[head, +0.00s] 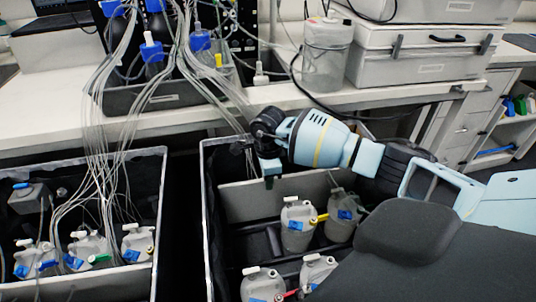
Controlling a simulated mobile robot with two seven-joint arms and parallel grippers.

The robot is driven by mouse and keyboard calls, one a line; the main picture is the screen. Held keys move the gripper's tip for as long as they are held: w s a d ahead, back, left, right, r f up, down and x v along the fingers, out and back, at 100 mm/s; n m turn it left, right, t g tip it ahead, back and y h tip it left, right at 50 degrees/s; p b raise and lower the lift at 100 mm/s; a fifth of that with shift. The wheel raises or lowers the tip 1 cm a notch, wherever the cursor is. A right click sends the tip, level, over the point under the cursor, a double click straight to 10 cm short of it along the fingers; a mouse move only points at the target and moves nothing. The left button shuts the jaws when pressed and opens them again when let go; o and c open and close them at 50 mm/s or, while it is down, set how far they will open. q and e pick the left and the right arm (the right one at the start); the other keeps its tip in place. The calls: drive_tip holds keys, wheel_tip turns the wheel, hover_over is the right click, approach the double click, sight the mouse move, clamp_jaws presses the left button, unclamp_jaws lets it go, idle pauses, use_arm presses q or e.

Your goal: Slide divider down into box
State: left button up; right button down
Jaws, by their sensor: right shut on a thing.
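The divider (243,203) is a light grey flat panel standing roughly upright in the back part of the right-hand black-lined box (206,215). My right gripper (271,172) is shut on the divider's top edge, near its middle. The divider's lower edge is partly hidden behind the bottles and dark inner parts, so I cannot tell how deep it sits. My right arm reaches in from the right and covers part of the box's right side. My left gripper is not in view.
Several capped bottles (297,229) stand in the box in front of the divider. A second box (160,215) on the left holds more bottles with tubes running up to the bench (180,120). A clear canister (324,60) and grey cases (420,58) stand on the bench.

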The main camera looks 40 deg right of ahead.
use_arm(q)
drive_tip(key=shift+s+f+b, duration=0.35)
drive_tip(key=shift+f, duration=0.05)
use_arm(e)
drive_tip(key=shift+f, duration=0.6)
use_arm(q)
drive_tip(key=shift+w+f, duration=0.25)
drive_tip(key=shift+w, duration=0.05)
use_arm(e)
drive_tip(key=shift+f, duration=0.45)
use_arm(q)
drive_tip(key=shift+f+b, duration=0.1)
drive_tip(key=shift+b, duration=0.25)
use_arm(e)
drive_tip(key=shift+f, duration=0.15)
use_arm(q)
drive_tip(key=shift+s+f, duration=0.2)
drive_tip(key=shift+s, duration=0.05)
use_arm(e)
drive_tip(key=shift+f, duration=0.25)
